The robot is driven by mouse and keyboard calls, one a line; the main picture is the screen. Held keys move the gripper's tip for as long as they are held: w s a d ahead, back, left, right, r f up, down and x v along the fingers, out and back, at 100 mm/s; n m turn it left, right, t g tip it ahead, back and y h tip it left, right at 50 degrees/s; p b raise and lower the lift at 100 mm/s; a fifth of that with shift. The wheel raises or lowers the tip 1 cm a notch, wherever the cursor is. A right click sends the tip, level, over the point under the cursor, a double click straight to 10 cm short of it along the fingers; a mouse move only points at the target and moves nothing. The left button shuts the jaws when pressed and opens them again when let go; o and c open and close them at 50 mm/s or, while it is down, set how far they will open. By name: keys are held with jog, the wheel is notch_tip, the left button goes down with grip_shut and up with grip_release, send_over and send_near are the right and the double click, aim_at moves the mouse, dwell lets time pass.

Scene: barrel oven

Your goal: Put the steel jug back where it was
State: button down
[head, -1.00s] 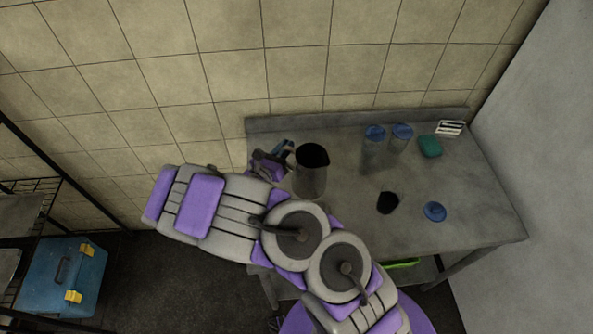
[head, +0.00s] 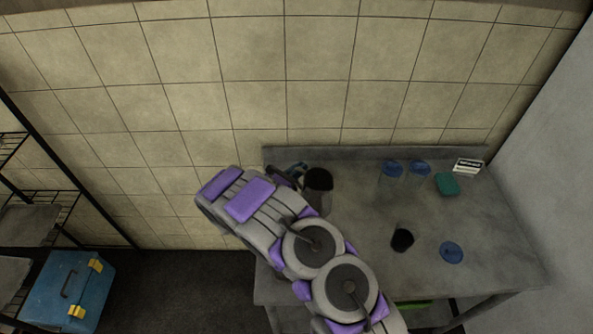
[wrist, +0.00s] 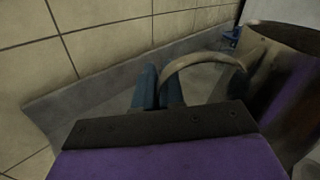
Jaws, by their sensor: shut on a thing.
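The steel jug (head: 318,200) is upright with a dark mouth, at the left end of the grey table (head: 365,270) near the back wall. It also shows at the right of the wrist view (wrist: 290,85), with its curved handle (wrist: 205,60) reaching left. My gripper (head: 291,172) is at the jug's left side, partly hidden behind my arm. In the wrist view its blue fingers (wrist: 159,88) are shut on the handle. My arm hides part of the jug's lower side, and I cannot tell whether its base touches the table.
Two clear jars with blue lids (head: 392,168) (head: 420,168), a green item (head: 447,184) and a small card (head: 468,166) stand at the back right. A dark cup (head: 402,240) and a blue disc (head: 451,253) sit nearer the front. A blue toolbox (head: 65,290) and a rack (head: 40,215) are left.

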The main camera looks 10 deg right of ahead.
jog(key=shift+w+f+b, duration=0.45)
jog(key=shift+w+f, duration=1.55)
jog(key=shift+r, duration=0.1)
jog(key=c, duration=1.2)
grip_release()
jog(key=shift+c, duration=0.2)
jog(key=p+v, duration=0.1)
jog(key=v, duration=1)
jog(key=shift+s+a, duration=0.3)
jog(key=shift+s, duration=0.1)
jog(key=shift+a, duration=0.1)
